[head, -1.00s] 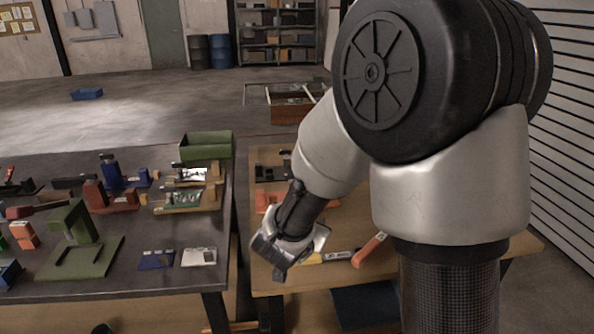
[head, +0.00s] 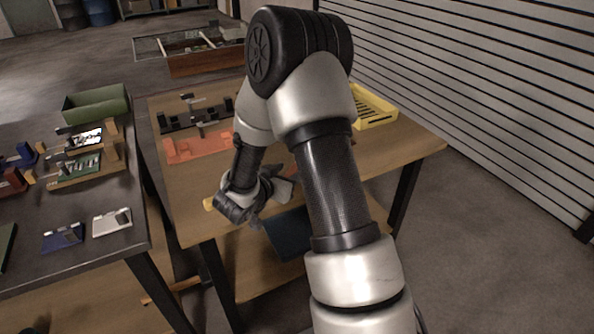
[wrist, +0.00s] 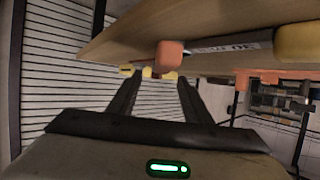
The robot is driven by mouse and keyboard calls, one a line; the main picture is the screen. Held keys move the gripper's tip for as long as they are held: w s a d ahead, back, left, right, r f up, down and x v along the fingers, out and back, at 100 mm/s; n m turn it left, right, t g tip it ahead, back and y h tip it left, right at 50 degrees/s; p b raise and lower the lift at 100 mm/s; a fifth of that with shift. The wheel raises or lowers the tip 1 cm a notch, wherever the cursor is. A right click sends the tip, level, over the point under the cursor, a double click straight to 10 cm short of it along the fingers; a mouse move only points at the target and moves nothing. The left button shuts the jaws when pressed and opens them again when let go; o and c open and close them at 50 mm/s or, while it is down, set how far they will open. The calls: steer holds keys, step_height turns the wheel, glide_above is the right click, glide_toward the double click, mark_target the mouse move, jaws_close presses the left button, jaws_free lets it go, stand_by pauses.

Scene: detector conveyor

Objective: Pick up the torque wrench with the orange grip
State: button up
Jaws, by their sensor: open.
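The torque wrench's orange grip (wrist: 170,53) shows end-on at the table's edge in the wrist view, just above the space between my fingertips. A grey labelled shaft (wrist: 225,48) runs right from near it towards a yellow piece (wrist: 295,42); I cannot tell if these are one tool. My gripper (wrist: 157,76) is open, with nothing between its fingers. In the head view my gripper (head: 262,200) is at the front edge of the wooden table (head: 175,200), and my arm hides most of the wrench. A small red-orange bit (head: 292,172) shows beside my arm.
An orange fixture (head: 197,147) and a black rack (head: 195,115) stand further back on the wooden table. A yellow tray (head: 375,108) is at its right. A dark table (head: 85,260) with several parts stands at left. A blue bin (head: 288,235) is below the tabletop.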

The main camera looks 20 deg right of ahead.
steer(key=shift+a+f+b+x, duration=0.1)
steer(key=shift+f+b+x, duration=0.1)
steer(key=shift+x, duration=0.8)
steer(key=shift+a+f+b+x, duration=0.1)
steer(key=shift+b+x, duration=0.1)
steer(key=shift+x, duration=0.8)
steer(key=shift+f+b+x, duration=0.1)
steer(key=shift+b+x, duration=0.1)
steer(key=shift+x, duration=0.8)
steer(key=shift+r, duration=0.1)
jaws_close()
